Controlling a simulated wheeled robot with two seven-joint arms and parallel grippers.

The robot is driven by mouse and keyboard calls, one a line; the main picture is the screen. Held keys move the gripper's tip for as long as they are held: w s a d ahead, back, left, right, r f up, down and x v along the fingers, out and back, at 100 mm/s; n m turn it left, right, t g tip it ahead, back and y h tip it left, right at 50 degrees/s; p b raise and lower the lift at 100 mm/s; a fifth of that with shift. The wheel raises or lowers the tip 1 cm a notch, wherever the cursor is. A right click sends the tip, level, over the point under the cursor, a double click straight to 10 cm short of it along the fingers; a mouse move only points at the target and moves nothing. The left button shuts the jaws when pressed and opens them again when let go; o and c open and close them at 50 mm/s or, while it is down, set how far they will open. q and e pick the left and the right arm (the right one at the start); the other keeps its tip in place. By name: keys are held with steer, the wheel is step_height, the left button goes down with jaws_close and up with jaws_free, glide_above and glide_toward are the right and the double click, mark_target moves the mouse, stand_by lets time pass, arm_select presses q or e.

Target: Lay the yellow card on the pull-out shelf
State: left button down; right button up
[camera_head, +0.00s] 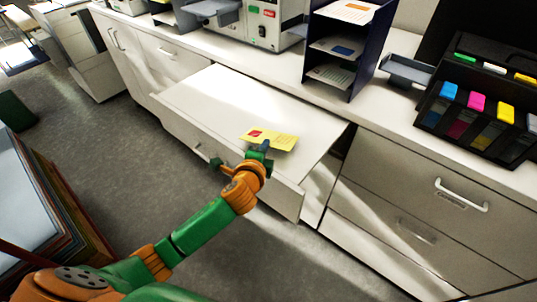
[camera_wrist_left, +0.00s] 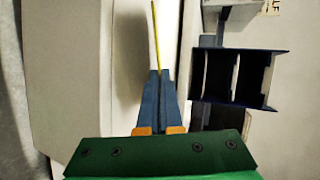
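The yellow card (camera_head: 281,141) has a red patch and shows over the front part of the white pull-out shelf (camera_head: 225,98). My left gripper (camera_head: 264,147) is shut on the card's near edge. In the left wrist view the yellow card (camera_wrist_left: 156,40) shows edge-on as a thin strip between the closed blue fingers of my left gripper (camera_wrist_left: 160,75). I cannot tell how large the gap is between card and shelf. The shelf is pulled out from under the counter, and its visible top is otherwise bare. My right gripper is not in view.
A dark upright rack (camera_head: 345,45) with cards on its tiers stands on the counter behind the shelf. A grey tray (camera_head: 408,70) and a black ink-cartridge unit (camera_head: 480,108) are to its right. Stacked sheets (camera_head: 40,215) lie at the left.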

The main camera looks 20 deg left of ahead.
arm_select(q)
steer(key=shift+f, duration=0.65)
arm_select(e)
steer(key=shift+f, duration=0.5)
arm_select(q)
steer(key=c, duration=1.3)
jaws_free()
steer(key=shift+o, duration=0.2)
